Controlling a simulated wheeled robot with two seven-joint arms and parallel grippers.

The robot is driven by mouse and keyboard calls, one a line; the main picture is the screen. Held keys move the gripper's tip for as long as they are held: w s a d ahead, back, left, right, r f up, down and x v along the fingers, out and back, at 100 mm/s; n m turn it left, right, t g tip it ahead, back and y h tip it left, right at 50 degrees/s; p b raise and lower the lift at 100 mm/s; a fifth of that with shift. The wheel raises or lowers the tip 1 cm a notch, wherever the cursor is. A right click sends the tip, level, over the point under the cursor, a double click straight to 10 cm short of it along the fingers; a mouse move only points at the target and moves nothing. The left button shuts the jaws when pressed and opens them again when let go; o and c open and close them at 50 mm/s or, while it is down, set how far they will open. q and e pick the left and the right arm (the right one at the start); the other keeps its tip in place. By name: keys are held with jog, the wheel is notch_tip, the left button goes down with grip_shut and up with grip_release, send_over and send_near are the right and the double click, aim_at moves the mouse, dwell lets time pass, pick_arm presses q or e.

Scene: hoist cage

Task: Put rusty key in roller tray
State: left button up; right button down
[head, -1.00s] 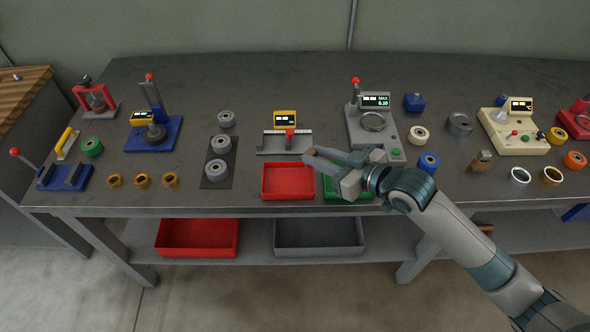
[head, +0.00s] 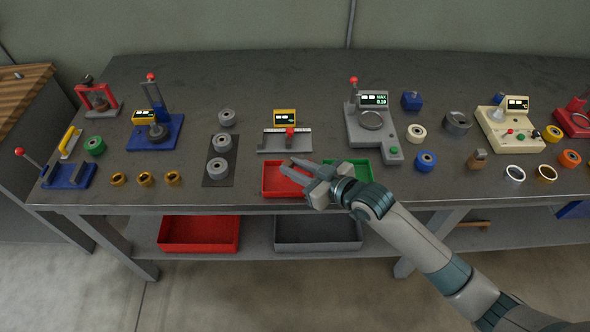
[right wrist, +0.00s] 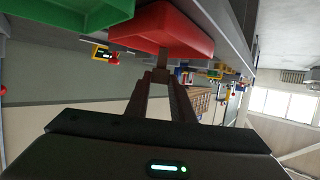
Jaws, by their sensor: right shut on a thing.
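My right gripper (head: 288,164) is over the red tray (head: 266,190) on the bench's front edge. Its fingers are shut on a small brown piece (right wrist: 162,60), which shows between the fingertips in the right wrist view. It may be the rusty key; its full shape is hidden. The red tray (right wrist: 180,30) also shows in the right wrist view, close to the fingertips. A green tray (head: 362,172) stands right of the red one, partly behind my gripper. No label shows which tray is the roller tray. My left gripper is out of view.
A slotted grey gauge (head: 270,142) with a red knob stands just behind the red tray. A grey dial stand (head: 362,133) is behind the green tray. Grey rollers (head: 219,165) stand to the left. A red bin (head: 200,233) and a grey bin (head: 318,232) sit on the lower shelf.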

jog(key=shift+f, duration=0.9)
jog(key=shift+f, duration=0.15)
jog(key=c, duration=1.5)
grip_release()
jog(key=shift+c, duration=0.2)
jog(key=shift+r, duration=0.2)
jog(key=shift+s+d, duration=0.4)
jog(key=shift+d, duration=0.05)
jog(key=b+v, duration=0.2)
jog(key=v, duration=0.9)
